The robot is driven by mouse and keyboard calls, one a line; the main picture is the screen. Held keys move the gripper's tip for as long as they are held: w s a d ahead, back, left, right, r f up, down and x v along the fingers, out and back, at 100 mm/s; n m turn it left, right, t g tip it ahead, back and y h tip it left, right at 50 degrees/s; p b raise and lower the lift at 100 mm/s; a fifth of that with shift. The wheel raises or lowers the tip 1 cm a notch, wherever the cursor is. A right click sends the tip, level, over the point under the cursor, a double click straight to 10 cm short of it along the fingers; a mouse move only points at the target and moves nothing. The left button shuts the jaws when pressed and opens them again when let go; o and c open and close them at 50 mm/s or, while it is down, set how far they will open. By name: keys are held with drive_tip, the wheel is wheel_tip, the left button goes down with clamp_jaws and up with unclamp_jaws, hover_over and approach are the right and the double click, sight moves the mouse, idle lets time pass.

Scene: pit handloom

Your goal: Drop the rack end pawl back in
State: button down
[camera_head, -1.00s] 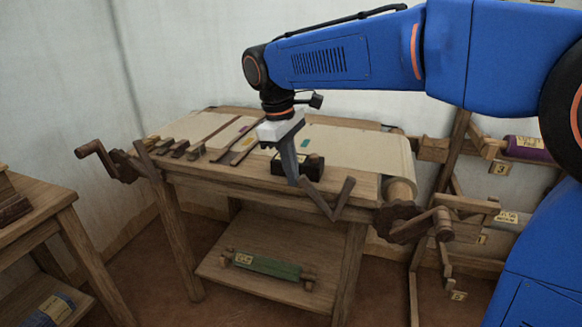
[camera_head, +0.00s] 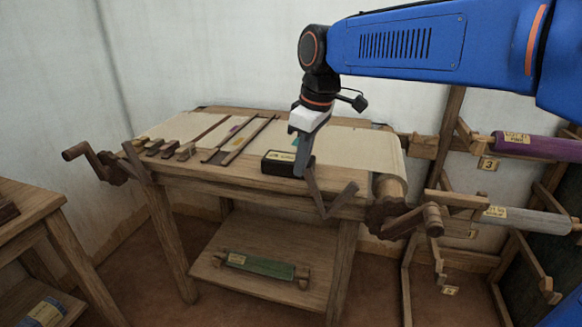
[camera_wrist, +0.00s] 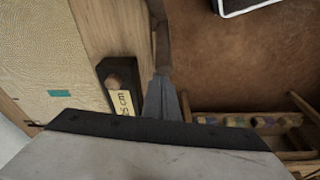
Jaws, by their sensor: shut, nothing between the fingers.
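The loom bench (camera_head: 250,183) stands in the middle of the head view. At its front right, a wooden lever bar (camera_head: 314,192) slants down and meets a second bar (camera_head: 343,199) in a V, beside the ratchet wheel (camera_head: 380,216). I cannot tell for sure which piece is the rack end pawl. My gripper (camera_head: 301,174) points down, shut and empty, at the bench's front edge by the lever's top. In the wrist view, the shut fingertips (camera_wrist: 161,78) are at or over the end of the wooden bar (camera_wrist: 160,40); contact is unclear.
A black labelled block (camera_head: 288,163) lies close left of my gripper, also in the wrist view (camera_wrist: 120,85). Several small blocks and slats lie on the left of the cloth (camera_head: 340,145). A crank handle (camera_head: 432,215) sticks out right. A roll rack (camera_head: 460,200) stands behind it.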

drive_tip(key=d+y, duration=0.1)
drive_tip(key=s+d+y, duration=0.1)
drive_tip(key=d+r+t+y, duration=0.1)
drive_tip(key=shift+s+d+r, duration=0.1)
drive_tip(key=shift+s+d, duration=0.1)
drive_tip(key=shift+d, duration=0.2)
drive_tip(key=d, duration=0.1)
drive_tip(key=s+d+y, duration=0.1)
drive_tip(key=d+t+y, duration=0.1)
drive_tip(key=d, duration=0.1)
drive_tip(key=shift+s+d, duration=0.1)
drive_tip(key=shift+s, duration=0.2)
drive_tip(key=shift+s+d+f, duration=0.1)
drive_tip(key=shift+d+f, duration=0.05)
drive_tip(key=shift+f, duration=0.1)
